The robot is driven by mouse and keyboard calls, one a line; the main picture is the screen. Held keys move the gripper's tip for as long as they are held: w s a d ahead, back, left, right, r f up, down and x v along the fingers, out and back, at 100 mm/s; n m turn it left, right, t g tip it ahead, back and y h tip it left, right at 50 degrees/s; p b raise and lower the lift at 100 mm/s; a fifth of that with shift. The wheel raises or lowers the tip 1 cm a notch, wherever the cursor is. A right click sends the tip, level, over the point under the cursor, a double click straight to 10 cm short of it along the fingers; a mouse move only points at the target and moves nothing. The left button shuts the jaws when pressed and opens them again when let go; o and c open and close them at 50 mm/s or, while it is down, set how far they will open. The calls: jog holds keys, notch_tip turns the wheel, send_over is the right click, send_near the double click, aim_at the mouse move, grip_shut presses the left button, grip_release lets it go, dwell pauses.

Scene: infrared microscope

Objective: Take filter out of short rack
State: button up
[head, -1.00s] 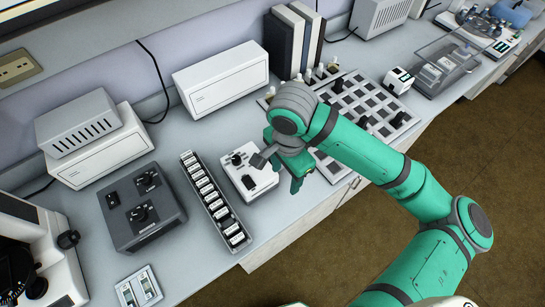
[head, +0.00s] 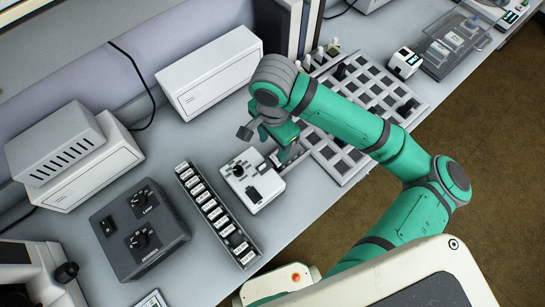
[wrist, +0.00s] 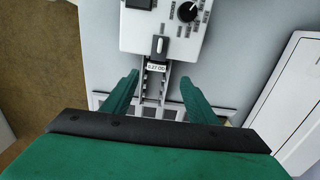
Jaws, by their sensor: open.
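My gripper (wrist: 159,92) is open and empty, with its two green fingers apart on either side of a narrow grey rack. This short rack (wrist: 164,88) runs up to the white box in the wrist view. A filter with a white label reading about "0.27 OD" (wrist: 156,67) sits at the box end of the rack, just beyond the fingertips. A small pale tab (wrist: 159,45) stands above the label. In the head view my gripper (head: 290,150) is right beside the white box and hides most of the short rack.
The white box (head: 252,182) has a black dial. A long rack of several labelled filters (head: 217,213) lies left of it, then a dark control box (head: 140,229). A grid tray (head: 365,105) with a few dark pieces is at right. The counter's front edge is close.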

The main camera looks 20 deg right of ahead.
aim_at(276, 159)
jog(key=f, duration=0.1)
jog(key=s+f, duration=0.1)
jog(key=shift+d+f, duration=0.25)
jog(key=shift+f, duration=0.05)
jog(key=shift+w+d+f, duration=0.15)
jog(key=shift+f, duration=1.15)
jog(key=shift+w+d+f, duration=0.1)
jog(key=shift+f, duration=1.2)
grip_shut()
jog(key=shift+r, duration=0.1)
